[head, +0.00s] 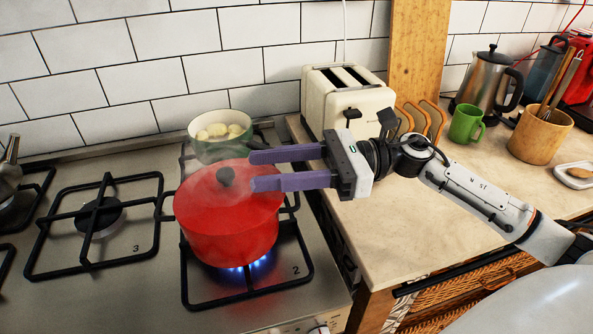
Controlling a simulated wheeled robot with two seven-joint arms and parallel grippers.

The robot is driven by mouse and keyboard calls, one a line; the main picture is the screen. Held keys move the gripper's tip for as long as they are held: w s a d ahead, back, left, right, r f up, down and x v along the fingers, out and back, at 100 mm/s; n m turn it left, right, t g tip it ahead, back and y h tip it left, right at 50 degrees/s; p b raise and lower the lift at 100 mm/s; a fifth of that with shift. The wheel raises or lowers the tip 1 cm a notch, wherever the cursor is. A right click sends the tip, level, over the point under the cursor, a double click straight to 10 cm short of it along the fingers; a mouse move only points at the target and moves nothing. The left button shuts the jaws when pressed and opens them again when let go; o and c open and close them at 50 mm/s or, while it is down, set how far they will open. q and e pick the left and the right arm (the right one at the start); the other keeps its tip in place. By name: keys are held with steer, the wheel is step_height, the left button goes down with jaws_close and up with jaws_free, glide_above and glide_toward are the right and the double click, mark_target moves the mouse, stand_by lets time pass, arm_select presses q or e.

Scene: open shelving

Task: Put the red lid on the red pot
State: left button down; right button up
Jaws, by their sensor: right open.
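The red pot (226,235) stands on the front right burner, over a lit blue flame. The red lid (205,195) lies on top of the pot and covers its opening, with its black knob (226,176) upward. It looks level, though its right edge is partly hidden behind my fingers. My right gripper (252,170) reaches in from the right with its two purple fingers apart and empty. The fingertips are just right of the knob, over the right side of the lid. My left gripper is not in view.
A green pot (220,148) with pale round food stands behind the red pot. A cream toaster (345,105) stands by the wall, behind my right gripper. A green mug (466,124), a metal kettle (487,82) and a utensil holder (540,135) are further right. The left burner (99,216) is free.

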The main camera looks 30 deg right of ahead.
steer(key=b+v, duration=0.1)
steer(key=v, duration=0.4)
steer(key=shift+d, duration=0.1)
stand_by(0.4)
